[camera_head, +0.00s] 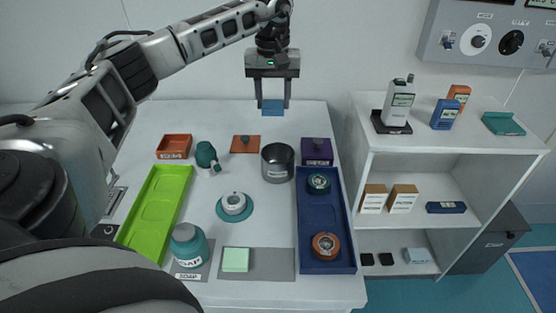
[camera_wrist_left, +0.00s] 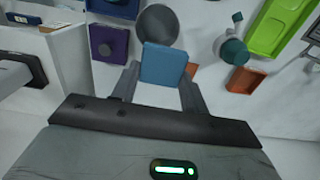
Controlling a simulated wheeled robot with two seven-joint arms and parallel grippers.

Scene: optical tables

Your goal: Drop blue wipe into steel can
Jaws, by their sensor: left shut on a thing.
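The blue wipe (camera_head: 272,107) is held between the fingers of my left gripper (camera_head: 271,104), which points down at the far side of the table. It also shows in the left wrist view (camera_wrist_left: 163,65), flat and square between the two fingers. The steel can (camera_head: 278,163) stands upright on the table, nearer than the wipe in the head view and open at the top. In the left wrist view the can (camera_wrist_left: 157,24) lies just beyond the wipe, which seems to overlap its lower edge. My right gripper is not in view.
A purple box (camera_head: 317,151) stands right of the can, and an orange pad (camera_head: 246,144) lies to its left. A blue tray (camera_head: 327,264) and a green tray (camera_head: 133,232) flank the table (camera_head: 205,244). A white shelf (camera_head: 440,157) stands to the right.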

